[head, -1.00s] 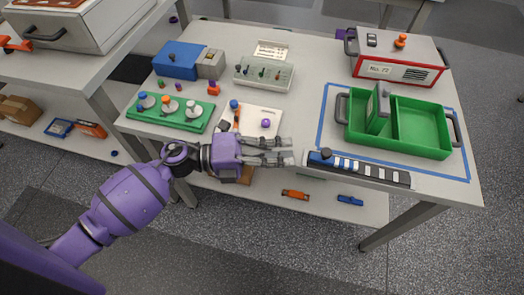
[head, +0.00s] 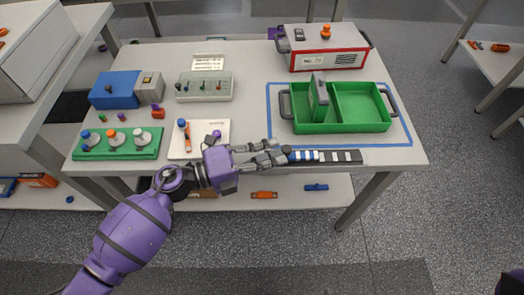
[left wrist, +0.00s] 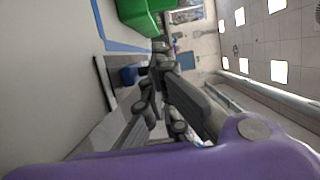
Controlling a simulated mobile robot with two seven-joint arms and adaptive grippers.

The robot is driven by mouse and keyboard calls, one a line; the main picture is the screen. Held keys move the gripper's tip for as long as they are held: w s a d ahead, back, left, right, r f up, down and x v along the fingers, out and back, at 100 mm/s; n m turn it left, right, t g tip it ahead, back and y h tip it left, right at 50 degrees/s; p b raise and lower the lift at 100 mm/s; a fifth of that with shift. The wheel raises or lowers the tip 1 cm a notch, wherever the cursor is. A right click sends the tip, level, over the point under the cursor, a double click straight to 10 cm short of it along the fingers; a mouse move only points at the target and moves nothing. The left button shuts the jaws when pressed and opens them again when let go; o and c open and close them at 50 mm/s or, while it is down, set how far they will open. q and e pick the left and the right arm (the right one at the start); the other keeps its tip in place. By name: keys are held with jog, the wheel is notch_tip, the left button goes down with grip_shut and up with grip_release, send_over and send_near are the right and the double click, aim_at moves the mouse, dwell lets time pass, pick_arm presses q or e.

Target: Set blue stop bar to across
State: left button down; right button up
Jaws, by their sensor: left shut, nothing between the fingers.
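A dark strip (head: 340,157) with white and blue marks lies along the front edge of the table. A blue piece (head: 288,150) sits at its left end; I take it for the blue stop bar, but its exact position is hard to tell. My left gripper (head: 280,156) is shut and empty, its fingertips beside the blue piece and partly covering the strip's left end. Whether they touch is unclear. In the left wrist view a blue block (left wrist: 128,75) shows just left of the fingertips (left wrist: 155,75).
A green tray (head: 335,129) stands behind the strip inside a blue taped outline. A white plate (head: 215,128), a green block with knobs (head: 92,152) and a grey switch box (head: 205,96) stand left. A red-and-white box (head: 330,62) stands behind. A lower shelf shows below.

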aim_at(296, 153)
pick_arm(q)
jog(key=d, duration=0.3)
jog(key=d+p, duration=0.1)
jog(key=d, duration=0.2)
jog(key=shift+w+d+r, duration=0.1)
jog(key=shift+r, duration=0.1)
jog(key=shift+d+f, duration=0.1)
jog(key=shift+d, duration=0.3)
